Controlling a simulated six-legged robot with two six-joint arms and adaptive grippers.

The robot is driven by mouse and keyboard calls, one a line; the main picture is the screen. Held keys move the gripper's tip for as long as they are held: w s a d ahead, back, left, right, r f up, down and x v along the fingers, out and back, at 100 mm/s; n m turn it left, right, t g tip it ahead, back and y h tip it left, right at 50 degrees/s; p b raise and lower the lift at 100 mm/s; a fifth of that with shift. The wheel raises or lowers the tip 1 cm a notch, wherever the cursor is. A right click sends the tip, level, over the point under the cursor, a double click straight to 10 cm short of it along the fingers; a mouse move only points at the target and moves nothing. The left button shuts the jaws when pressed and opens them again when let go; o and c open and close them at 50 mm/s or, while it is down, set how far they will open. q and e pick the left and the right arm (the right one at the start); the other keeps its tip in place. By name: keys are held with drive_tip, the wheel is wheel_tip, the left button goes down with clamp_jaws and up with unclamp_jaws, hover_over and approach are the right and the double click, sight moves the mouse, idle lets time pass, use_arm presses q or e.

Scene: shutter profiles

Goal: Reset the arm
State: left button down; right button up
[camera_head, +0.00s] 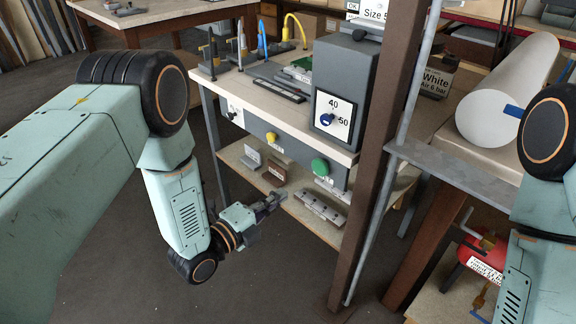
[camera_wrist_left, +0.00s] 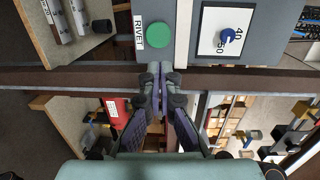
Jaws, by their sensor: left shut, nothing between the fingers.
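My left arm comes in from the left in the head view, bent at the elbow. Its gripper (camera_head: 268,204) is shut and empty, in front of the workbench's lower shelf. In the left wrist view the fingers (camera_wrist_left: 157,76) are together, with nothing between them. A green button (camera_wrist_left: 160,35) beside a RIVET label shows beyond the fingertips in that view. The button also shows in the head view (camera_head: 320,166), above and right of the gripper. My right arm shows at the right edge of the head view; its gripper is out of the frame.
A grey machine box with a blue dial knob (camera_head: 326,120) stands on the bench. A yellow button (camera_head: 271,138) is on the bench front. Metal pieces (camera_head: 320,208) lie on the lower shelf. A brown post (camera_head: 372,170) rises to the right. The floor below the gripper is clear.

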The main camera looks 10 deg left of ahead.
use_arm(q)
drive_tip(key=s+a+f+n+g+y, duration=0.3)
drive_tip(key=s+f+n+g, duration=0.1)
drive_tip(key=s+f+n, duration=0.35)
drive_tip(key=s+a+f+n+g+y, duration=0.4)
drive_tip(key=s+f+n, duration=0.3)
drive_tip(key=n, duration=0.2)
drive_tip(key=s+a+n+g+y, duration=0.1)
drive_tip(key=s+a+n+g, duration=0.1)
drive_tip(key=s, duration=0.8)
drive_tip(key=s+a+n+g+y, duration=0.1)
drive_tip(key=s+n+g, duration=0.3)
drive_tip(key=s, duration=0.6)
drive_tip(key=shift+s+a+n+g, duration=0.4)
drive_tip(key=shift+a+n, duration=0.15)
drive_tip(key=shift+n, duration=0.5)
drive_tip(key=c, duration=2.1)
unclamp_jaws()
drive_tip(key=shift+w+f, duration=0.1)
